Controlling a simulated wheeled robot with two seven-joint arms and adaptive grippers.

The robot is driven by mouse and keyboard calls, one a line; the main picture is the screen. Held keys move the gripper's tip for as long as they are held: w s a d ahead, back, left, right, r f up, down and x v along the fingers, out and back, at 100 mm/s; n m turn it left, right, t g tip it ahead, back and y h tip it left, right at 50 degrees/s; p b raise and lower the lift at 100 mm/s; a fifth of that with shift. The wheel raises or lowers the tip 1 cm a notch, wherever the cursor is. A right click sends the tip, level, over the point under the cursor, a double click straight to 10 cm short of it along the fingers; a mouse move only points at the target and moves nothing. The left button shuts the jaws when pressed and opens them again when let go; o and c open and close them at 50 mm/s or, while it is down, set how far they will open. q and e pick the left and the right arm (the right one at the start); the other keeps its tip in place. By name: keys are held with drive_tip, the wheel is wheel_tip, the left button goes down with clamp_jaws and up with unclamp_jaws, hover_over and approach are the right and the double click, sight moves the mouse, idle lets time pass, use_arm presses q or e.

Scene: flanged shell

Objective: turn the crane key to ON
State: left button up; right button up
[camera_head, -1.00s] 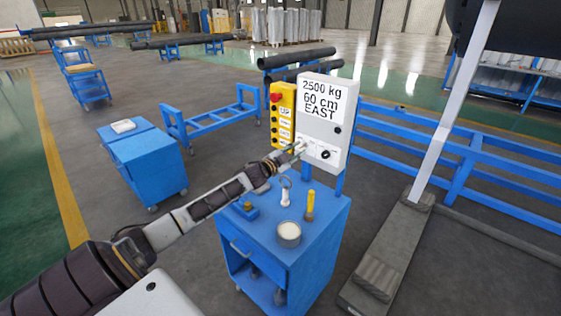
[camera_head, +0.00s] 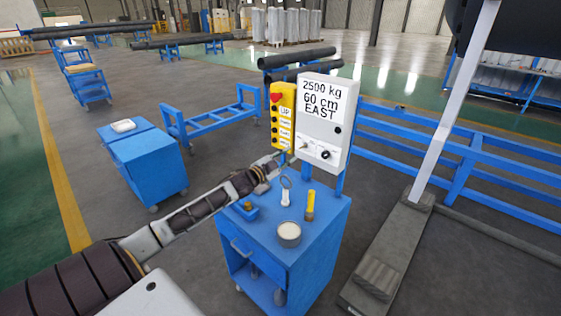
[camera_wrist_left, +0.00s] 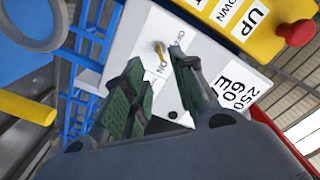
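The grey control box (camera_head: 339,133) stands on the blue cart, with a white label strip on its lower front. The small brass crane key (camera_wrist_left: 159,48) sticks out of this face in the left wrist view, with the OFF and ON lettering (camera_wrist_left: 158,70) beside it. I cannot tell which mark the key points to. My left gripper (camera_head: 287,157) is just left of the box's lower front. In the left wrist view its dark fingers (camera_wrist_left: 161,88) are apart with nothing held between them, and the key is beyond their tips. My right gripper is not in view.
A yellow button pendant (camera_head: 283,115) with a red stop button hangs left of the box. The blue cart (camera_head: 290,250) carries a ring-topped white item (camera_head: 286,194), a yellow-handled tool (camera_head: 310,206) and a round tin (camera_head: 289,234). A black knob (camera_head: 325,154) is right of the label.

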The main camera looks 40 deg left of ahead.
use_arm(q)
drive_tip(key=shift+s+a, duration=0.1)
drive_tip(key=shift+s, duration=1.3)
